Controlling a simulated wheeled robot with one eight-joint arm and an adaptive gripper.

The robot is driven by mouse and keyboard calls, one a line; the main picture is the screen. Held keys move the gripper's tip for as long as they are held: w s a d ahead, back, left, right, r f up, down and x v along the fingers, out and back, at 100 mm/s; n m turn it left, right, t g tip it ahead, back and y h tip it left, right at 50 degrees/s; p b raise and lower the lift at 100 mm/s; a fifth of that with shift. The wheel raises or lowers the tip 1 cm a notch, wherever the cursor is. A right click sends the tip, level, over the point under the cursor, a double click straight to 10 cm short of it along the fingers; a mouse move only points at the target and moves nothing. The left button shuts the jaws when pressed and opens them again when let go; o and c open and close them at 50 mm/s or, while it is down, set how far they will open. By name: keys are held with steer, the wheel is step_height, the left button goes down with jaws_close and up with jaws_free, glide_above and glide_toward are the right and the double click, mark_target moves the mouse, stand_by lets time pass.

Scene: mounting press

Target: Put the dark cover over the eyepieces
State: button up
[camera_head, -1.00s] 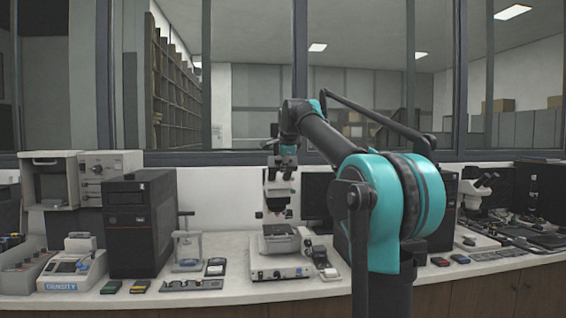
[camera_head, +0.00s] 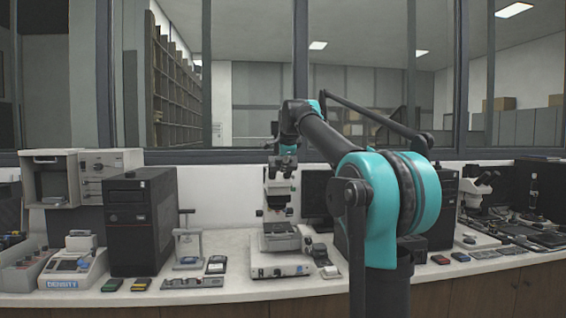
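A white microscope (camera_head: 279,188) stands on the bench in the middle of the camera_head view, under the end of my arm. A small dark shape at the top of its head is either its eyepieces or the dark cover; I cannot tell which. My gripper (camera_head: 284,160) is at or just above that top, small and merged with the dark parts there. Its fingers cannot be made out, nor whether it holds the cover. I cannot pick out the dark cover with certainty anywhere.
A black computer tower (camera_head: 142,222) stands left of the microscope. A dark monitor (camera_head: 316,194) is behind my arm. Small devices line the bench's front edge. The windows (camera_head: 250,75) rise behind.

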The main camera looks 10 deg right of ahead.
steer(key=o, duration=0.3)
steer(key=shift+o, duration=0.2)
steer(key=v, duration=1.2)
steer(key=shift+f, duration=0.15)
steer(key=s+d+f+n+g, duration=0.1)
steer(key=s+f+n, duration=0.2)
steer(key=f, duration=0.8)
steer(key=s+d+f+n+g, duration=0.1)
steer(key=s+f+n, duration=0.25)
steer(key=f, duration=0.65)
steer(key=s+d+f+n+g, duration=0.1)
steer(key=s+f+n, duration=0.2)
steer(key=f, duration=0.8)
steer(key=s+d+f+n+g, duration=0.1)
steer(key=s+f+n+g, duration=0.2)
steer(key=s+f, duration=2.3)
steer(key=f+n, duration=0.1)
steer(key=n, duration=0.4)
steer(key=shift+s+f+g, duration=0.2)
steer(key=shift+f+g, duration=0.1)
steer(key=shift+f, duration=0.05)
